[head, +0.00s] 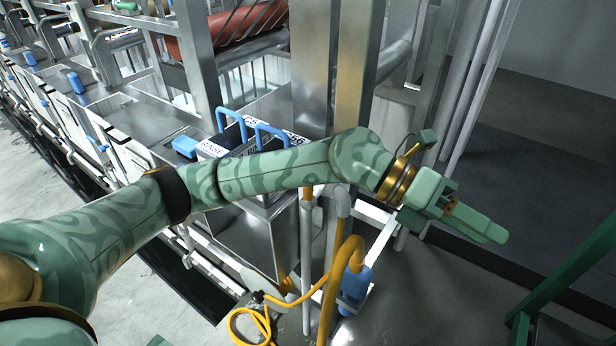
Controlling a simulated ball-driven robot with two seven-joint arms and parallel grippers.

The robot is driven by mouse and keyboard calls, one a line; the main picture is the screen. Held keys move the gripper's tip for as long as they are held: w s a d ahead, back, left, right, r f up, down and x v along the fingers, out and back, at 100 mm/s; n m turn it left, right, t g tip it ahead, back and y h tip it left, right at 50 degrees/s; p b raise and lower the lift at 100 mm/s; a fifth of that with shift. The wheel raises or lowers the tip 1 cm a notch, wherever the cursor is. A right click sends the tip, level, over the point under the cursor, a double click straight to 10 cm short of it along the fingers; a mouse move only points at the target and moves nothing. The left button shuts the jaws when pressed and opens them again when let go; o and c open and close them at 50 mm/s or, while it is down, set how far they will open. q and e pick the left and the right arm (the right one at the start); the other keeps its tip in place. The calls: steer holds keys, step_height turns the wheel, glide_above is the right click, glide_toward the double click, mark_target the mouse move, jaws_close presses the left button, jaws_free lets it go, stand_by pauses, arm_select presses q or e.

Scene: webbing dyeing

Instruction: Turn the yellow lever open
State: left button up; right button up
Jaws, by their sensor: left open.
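My left arm crosses the picture from the lower left. Its gripper (480,228) is open and points right and slightly down, over the dark floor. I see nothing held in it. I cannot pick out the yellow lever with certainty. A small orange-yellow piece (308,192) shows just under my forearm, at the top of a grey pipe (306,245), and my arm may hide more of it. The gripper is well to the right of that piece and apart from it. My right gripper is not in view.
A yellow pipe (333,285) stands beside a blue fitting (355,287), below my wrist. A yellow hose (250,314) lies coiled at the bottom. Steel tanks with blue handles (232,118) stand behind my forearm. Green bars (570,270) stand at the right. Dark floor between is clear.

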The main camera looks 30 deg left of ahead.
arm_select(q)
steer(key=w+a+f+m+y, duration=0.1)
steer(key=w+a+f+y, duration=0.15)
steer(key=a+y, duration=0.25)
step_height(320, 180, up, 7)
steer(key=n+t+y, duration=0.1)
steer(key=n+y, duration=0.4)
steer(key=y, duration=0.6)
glide_above(308, 203)
steer(key=f, duration=1)
steer(key=w+f, duration=0.1)
steer(key=f, duration=0.5)
steer(key=shift+a, duration=0.25)
steer(key=shift+s+r, duration=0.1)
jaws_close()
